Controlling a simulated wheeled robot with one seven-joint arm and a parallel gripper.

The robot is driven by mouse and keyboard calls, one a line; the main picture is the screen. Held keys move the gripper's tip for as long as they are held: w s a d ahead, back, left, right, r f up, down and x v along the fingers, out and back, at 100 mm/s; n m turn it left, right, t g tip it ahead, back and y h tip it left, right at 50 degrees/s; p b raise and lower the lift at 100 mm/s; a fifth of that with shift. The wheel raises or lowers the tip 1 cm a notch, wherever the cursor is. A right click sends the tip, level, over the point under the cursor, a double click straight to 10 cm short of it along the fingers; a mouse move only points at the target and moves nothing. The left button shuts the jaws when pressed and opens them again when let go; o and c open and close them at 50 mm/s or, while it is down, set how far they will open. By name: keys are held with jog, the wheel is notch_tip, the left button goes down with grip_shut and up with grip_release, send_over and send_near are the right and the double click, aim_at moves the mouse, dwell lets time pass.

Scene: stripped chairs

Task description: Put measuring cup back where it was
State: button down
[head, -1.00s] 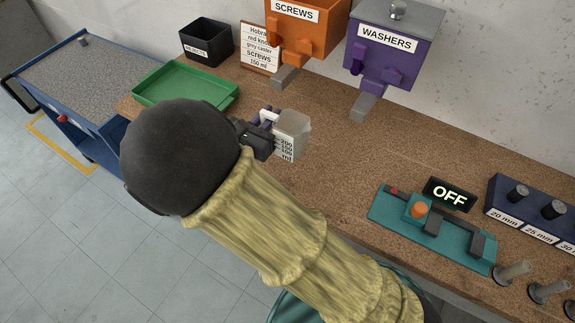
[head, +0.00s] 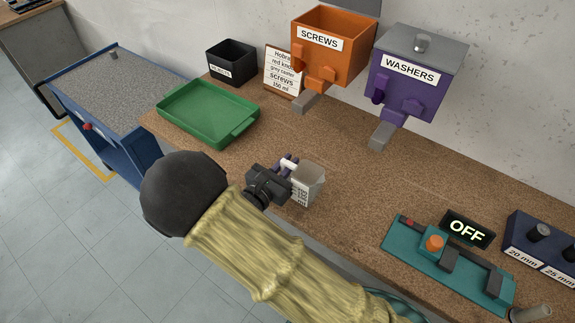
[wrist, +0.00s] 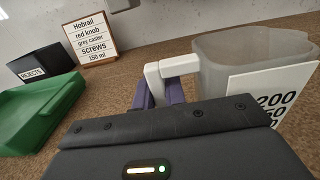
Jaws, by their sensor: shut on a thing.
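The measuring cup (head: 309,182) is a translucent pale cup with a white scale label and a white handle. In the head view it is over the front middle of the brown bench (head: 350,185); whether it touches the bench I cannot tell. My gripper (head: 288,166) is shut on its handle, from the left side. In the wrist view the purple fingers hold the white handle, and the cup (wrist: 232,68) stands roughly upright at the right. No contents show clearly in it.
A green tray (head: 183,123) and a black rejects bin (head: 222,74) are at the back left, beside an order card (head: 279,82). Screws (head: 352,62) and washers (head: 400,97) dispensers hang behind. A teal device (head: 408,255) reading OFF is at right. Bench around the cup is clear.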

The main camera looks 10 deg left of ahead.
jog(key=shift+f, duration=0.5)
jog(key=shift+f, duration=0.1)
jog(key=c, duration=1.5)
grip_release()
jog(key=shift+o, duration=0.2)
jog(key=b+v, duration=0.2)
jog(key=v, duration=1)
